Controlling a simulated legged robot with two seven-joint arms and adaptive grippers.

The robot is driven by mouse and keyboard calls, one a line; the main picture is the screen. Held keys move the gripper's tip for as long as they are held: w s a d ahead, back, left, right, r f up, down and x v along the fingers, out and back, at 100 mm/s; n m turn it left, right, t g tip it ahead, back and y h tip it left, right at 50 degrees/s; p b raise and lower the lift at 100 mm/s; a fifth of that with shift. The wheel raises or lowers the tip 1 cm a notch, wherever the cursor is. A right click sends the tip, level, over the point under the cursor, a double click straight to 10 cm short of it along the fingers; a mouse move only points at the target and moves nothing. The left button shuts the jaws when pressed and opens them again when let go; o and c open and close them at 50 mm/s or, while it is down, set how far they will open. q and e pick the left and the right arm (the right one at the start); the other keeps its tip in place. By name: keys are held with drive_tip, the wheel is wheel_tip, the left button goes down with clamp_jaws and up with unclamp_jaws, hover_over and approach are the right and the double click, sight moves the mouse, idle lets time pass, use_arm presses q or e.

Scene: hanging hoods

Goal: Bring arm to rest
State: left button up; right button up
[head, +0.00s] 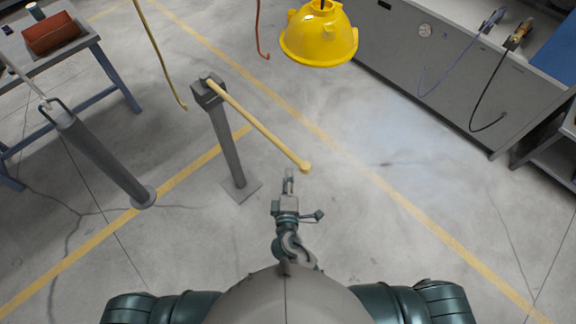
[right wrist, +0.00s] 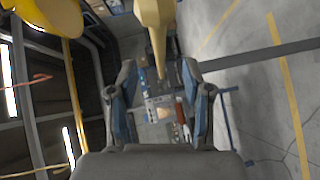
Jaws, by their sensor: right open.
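My right gripper (head: 289,178) is in the lower middle of the head view, beside the knobbed lower end of a pale yellow bar (head: 258,124). The bar slopes down from the head of a grey stand (head: 228,145). In the right wrist view the two fingers of my right gripper (right wrist: 157,70) are spread apart, with nothing held. The yellow bar (right wrist: 155,22) comes down from the top edge, above and between the fingertips. I cannot tell from these views whether they touch. My left gripper is not in view.
A yellow hood (head: 320,38) hangs at the top centre and shows at the upper left of the wrist view (right wrist: 52,14). A grey cabinet (head: 440,72) is at the right. A table (head: 62,55) with a red-brown box and a second grey post (head: 108,160) are at the left. Floor at lower right is clear.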

drive_tip(key=shift+s, duration=0.6)
wheel_tip(320, 180, down, 27)
drive_tip(key=s+d+g+y, duration=0.1)
drive_tip(key=s+d+g, duration=0.2)
drive_tip(key=g, duration=0.3)
drive_tip(key=s+d+f+m+g, duration=0.35)
drive_tip(key=s+f, duration=0.25)
drive_tip(key=f, duration=0.6)
drive_tip(key=s+d+f+m+g, duration=0.2)
drive_tip(key=s+d+f, duration=0.3)
drive_tip(key=s, duration=0.4)
drive_tip(key=s+d+f+m+g, duration=0.2)
drive_tip(key=s+d+f+m, duration=0.2)
drive_tip(key=s, duration=0.5)
drive_tip(key=s+d+f+m+g, duration=0.2)
drive_tip(key=s+d+f+m, duration=0.2)
drive_tip(key=s+d+f, duration=0.3)
drive_tip(key=s+f, duration=0.1)
drive_tip(key=s, duration=0.2)
drive_tip(key=shift+d, duration=0.15)
